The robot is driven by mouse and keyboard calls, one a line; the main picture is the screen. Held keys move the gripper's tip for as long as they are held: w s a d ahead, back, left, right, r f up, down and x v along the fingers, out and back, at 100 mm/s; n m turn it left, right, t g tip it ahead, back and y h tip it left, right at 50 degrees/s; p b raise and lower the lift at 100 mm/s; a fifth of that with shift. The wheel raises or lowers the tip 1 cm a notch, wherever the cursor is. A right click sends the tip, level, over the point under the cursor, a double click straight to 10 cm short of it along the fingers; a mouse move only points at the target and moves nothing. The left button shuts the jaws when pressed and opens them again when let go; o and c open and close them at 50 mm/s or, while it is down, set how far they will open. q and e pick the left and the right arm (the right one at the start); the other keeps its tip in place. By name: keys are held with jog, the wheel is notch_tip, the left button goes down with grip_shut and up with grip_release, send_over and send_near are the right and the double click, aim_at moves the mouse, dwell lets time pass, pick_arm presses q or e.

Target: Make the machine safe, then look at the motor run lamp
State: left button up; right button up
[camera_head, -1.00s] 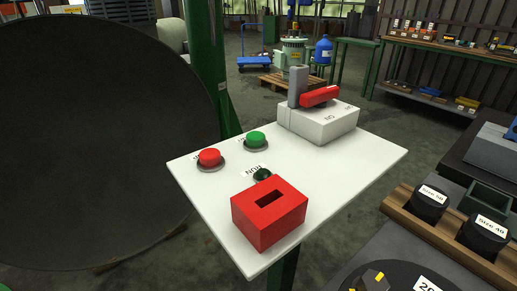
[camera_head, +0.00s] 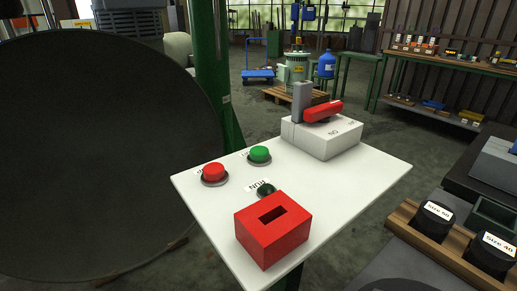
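A white control table (camera_head: 340,180) stands in the middle of the view. The motor run lamp (camera_head: 265,190), by the RUN label (camera_head: 256,185), is dark green and looks unlit. A red push button (camera_head: 214,173) and a green push button (camera_head: 260,155) sit behind it. A white switch box (camera_head: 325,138) at the back carries a red handle (camera_head: 323,111) beside a grey upright block (camera_head: 302,101). The handle lies sideways, pointing right, with lettering on the box top near it. A red box with a slot (camera_head: 272,232) stands at the front. Neither gripper is in view.
A large dark round disc (camera_head: 100,160) fills the left, beside a green post (camera_head: 211,75). At right, a wooden rack (camera_head: 425,240) holds black cylinders labelled Size 50 (camera_head: 435,215) and Size 40 (camera_head: 489,252).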

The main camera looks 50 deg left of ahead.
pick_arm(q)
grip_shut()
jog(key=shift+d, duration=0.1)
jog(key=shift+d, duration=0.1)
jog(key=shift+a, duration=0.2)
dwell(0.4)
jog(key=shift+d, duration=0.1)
